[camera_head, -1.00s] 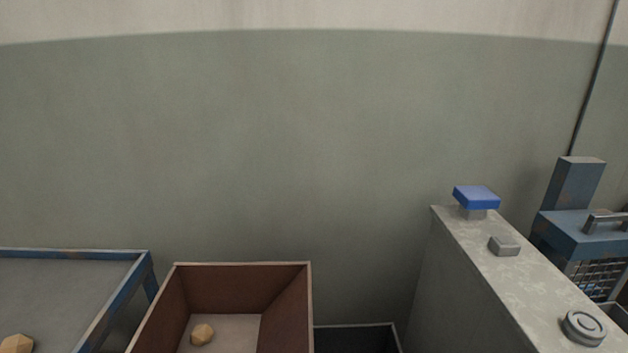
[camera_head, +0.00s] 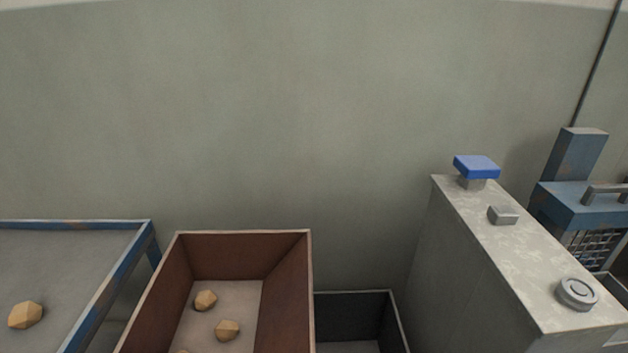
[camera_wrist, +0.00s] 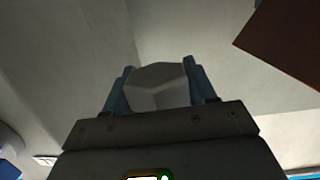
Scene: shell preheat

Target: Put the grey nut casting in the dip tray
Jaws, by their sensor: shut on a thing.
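The grey nut casting (camera_wrist: 160,88) is a pale grey faceted lump in the wrist view. My gripper (camera_wrist: 158,85) is shut on it, with one blue-grey finger on each side. The gripper and casting do not show in the head view. A brown open box (camera_head: 245,256) stands at the lower middle of the head view with tan faceted lumps inside. A dark grey open bin (camera_head: 352,312) stands just right of it, its visible floor bare. No label shows which container is the dip tray.
A blue-edged table (camera_head: 75,224) at left holds a tan lump (camera_head: 25,315). A blue caged unit (camera_head: 585,207) stands behind.

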